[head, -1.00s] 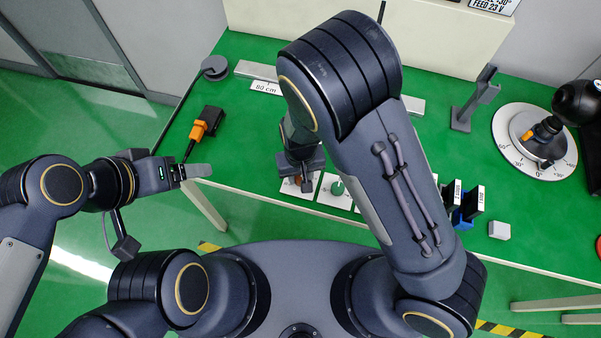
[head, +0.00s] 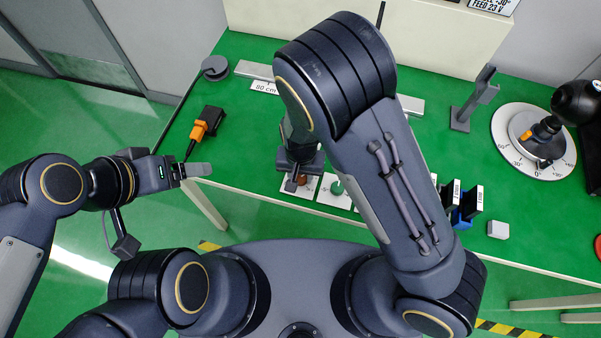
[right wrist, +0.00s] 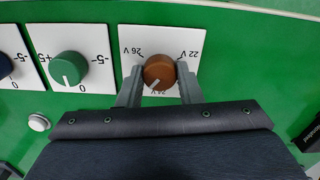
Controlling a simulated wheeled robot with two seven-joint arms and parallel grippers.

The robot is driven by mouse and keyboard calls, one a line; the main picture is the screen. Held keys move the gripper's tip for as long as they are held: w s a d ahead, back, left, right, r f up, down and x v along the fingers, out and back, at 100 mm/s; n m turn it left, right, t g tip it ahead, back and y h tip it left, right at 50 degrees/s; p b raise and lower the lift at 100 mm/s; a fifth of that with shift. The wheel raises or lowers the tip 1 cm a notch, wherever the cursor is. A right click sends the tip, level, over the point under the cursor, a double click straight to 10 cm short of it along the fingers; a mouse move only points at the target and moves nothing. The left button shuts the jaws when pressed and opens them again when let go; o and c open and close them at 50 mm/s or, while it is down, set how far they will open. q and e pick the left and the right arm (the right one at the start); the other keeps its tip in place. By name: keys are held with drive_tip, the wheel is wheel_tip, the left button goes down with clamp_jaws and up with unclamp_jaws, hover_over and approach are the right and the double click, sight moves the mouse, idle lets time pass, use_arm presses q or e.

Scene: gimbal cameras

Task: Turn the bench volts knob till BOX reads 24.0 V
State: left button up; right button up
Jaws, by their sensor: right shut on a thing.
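The brown volts knob (right wrist: 158,72) sits on a white plate (right wrist: 132,40) marked 26 V, 24 V and 22 V, upside down in the right wrist view. Its white pointer line points down and slightly left, by the partly hidden 24 V mark. My right gripper (right wrist: 159,86) is shut on this knob, one finger on each side. In the head view the right gripper (head: 297,181) covers most of the knob. My left gripper (head: 196,170) hangs at the table's left edge, holding nothing visible; its finger gap is unclear. No BOX readout is legible.
A green knob (right wrist: 69,69) on its own plate stands beside the volts plate, with a dark knob (right wrist: 5,66) beyond. A black-and-orange tool (head: 204,127) lies at the left. A round dial (head: 535,141) and small white block (head: 498,230) are at the right. A sign (head: 492,5) reads FEED 23 V.

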sight(300, 177)
drive_tip(key=o, duration=1)
drive_tip(key=shift+r, duration=0.1)
wheel_tip(300, 177, up, 7)
drive_tip(key=shift+f, duration=0.1)
drive_tip(key=shift+r, duration=0.45)
